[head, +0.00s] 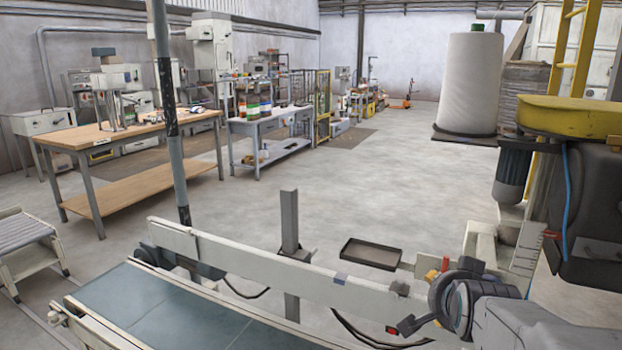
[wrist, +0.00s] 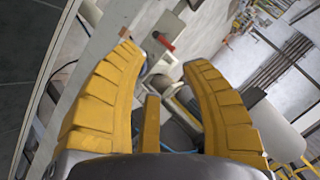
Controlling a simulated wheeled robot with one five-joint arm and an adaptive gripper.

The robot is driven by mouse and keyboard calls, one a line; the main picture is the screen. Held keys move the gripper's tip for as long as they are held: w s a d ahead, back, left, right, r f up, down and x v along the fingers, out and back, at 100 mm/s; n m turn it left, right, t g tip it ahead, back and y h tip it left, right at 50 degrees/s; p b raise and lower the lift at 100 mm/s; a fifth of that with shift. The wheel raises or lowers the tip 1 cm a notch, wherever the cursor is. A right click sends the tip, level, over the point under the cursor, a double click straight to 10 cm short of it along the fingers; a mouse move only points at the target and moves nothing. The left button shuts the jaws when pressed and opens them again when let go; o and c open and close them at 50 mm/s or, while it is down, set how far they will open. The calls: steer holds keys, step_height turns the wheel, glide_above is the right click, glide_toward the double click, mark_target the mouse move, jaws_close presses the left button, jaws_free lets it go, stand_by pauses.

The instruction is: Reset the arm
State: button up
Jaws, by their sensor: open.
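My gripper (wrist: 158,85) shows in the wrist view with two ribbed yellow fingers spread wide apart. Nothing is between the fingertips. A shorter yellow piece stands between the fingers near the palm. The fingers appear in front of machine parts, including a small red handle (wrist: 166,42) beyond the left fingertip. I see no contact with them. I cannot make out the yellow fingers in the head view.
In the head view, a conveyor with a blue-green belt (head: 165,310) and white side rail (head: 260,252) crosses the front. A dark tray (head: 371,253) sits behind it. A yellow-topped machine (head: 570,117) stands at right. Workbenches (head: 130,130) line the left. The middle floor is clear.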

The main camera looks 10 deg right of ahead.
steer(key=s+a+r+n+g+y+p, duration=0.3)
steer(key=s+a+n+g+y+p, duration=0.2)
steer(key=s+a+n+p, duration=0.5)
steer(key=s+a+n+g, duration=0.1)
steer(key=s+a+n, duration=0.3)
steer(key=s+a, duration=0.2)
steer(key=shift+a, duration=0.95)
